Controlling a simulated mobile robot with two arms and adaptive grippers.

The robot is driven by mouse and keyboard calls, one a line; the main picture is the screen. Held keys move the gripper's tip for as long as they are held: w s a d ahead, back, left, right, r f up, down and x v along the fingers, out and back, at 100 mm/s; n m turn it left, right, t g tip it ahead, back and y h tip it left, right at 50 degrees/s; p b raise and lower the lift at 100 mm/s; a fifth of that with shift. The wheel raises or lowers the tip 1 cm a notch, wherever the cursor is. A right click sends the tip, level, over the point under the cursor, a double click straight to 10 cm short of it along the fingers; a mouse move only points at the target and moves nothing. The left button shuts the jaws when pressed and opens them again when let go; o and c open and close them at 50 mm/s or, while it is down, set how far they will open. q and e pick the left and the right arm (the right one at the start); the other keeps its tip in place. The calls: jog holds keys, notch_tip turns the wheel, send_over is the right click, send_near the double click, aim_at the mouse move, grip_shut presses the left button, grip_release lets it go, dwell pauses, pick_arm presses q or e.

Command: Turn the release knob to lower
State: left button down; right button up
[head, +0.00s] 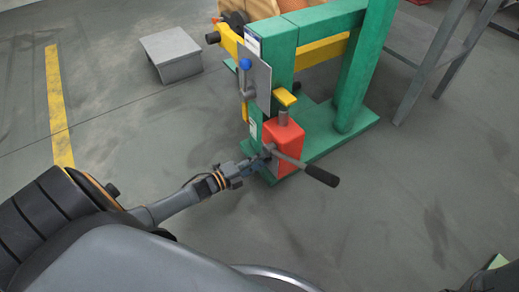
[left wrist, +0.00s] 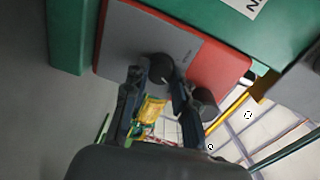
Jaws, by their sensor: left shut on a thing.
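The red hydraulic pump box (head: 284,148) stands on the foot of the green frame, and its red housing and grey face (left wrist: 150,40) fill the upper left wrist view. A dark round release knob (left wrist: 157,67) sticks out of the grey face. My left gripper (head: 262,160) reaches the box's left side. In the left wrist view my left gripper (left wrist: 154,82) has its fingers on either side of the knob, shut on it. The knob's turn position cannot be told, and the gripper hides it in the head view. My right gripper is not in view.
A lever with a black grip (head: 320,175) sticks out right from the box. A second dark round part (left wrist: 203,101) sits close beside the fingers. The green frame (head: 358,75) rises behind; a grey step (head: 171,55) stands back left. Floor in front is clear.

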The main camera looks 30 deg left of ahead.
pick_arm(q)
jog(key=shift+m, duration=1.5)
jog(key=c, duration=1.1)
grip_release()
jog(key=shift+o, duration=0.2)
jog(key=v, duration=1.2)
jog(key=shift+d, duration=0.1)
